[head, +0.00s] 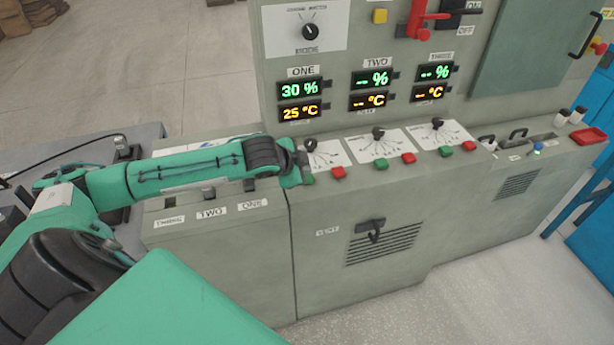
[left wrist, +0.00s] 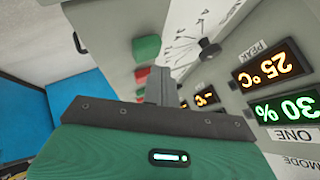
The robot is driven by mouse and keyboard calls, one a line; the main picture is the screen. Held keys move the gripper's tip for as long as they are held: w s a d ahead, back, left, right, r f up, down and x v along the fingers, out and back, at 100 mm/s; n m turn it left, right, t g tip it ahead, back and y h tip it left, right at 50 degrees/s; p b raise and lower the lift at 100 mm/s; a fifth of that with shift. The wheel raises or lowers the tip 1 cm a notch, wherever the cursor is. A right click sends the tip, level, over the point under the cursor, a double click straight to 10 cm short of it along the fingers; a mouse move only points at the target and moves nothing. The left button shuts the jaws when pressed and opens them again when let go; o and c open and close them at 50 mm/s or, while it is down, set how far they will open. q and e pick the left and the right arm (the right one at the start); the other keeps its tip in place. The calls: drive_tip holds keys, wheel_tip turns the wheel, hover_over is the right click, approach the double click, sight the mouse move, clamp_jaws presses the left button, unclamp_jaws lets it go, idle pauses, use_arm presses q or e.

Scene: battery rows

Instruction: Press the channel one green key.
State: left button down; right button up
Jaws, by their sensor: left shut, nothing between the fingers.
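The channel one green key (left wrist: 147,47) shows on the sloped console top in the left wrist view, with its red key (left wrist: 142,75) beyond it. In the head view the channel one red key (head: 338,172) is clear, while my left gripper largely covers the green key's place. My left gripper (head: 303,168) is shut and empty, close by the green key, left of the red one. In the left wrist view its fingers (left wrist: 162,86) show beside the keys, apart from the green key in the picture. I cannot tell the gap's depth. My right gripper is out of view.
The channel one dial (head: 310,145) stands just behind the gripper. Channel one's displays (head: 300,90) read 30 % and 25 °C. Channel two's green key (head: 381,163) and red key (head: 408,158) lie to the right. A black handle (head: 371,228) projects from the front below.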

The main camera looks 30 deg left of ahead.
use_arm(q)
drive_tip(key=shift+f, duration=0.1)
drive_tip(key=shift+f, duration=0.25)
idle(0.3)
drive_tip(key=shift+f, duration=0.5)
idle(0.5)
drive_tip(key=shift+p, duration=0.3)
drive_tip(key=shift+r+p, duration=0.85)
drive_tip(key=shift+p, duration=0.15)
wheel_tip(320, 180, up, 5)
drive_tip(key=p, duration=0.5)
drive_tip(key=shift+p, duration=0.3)
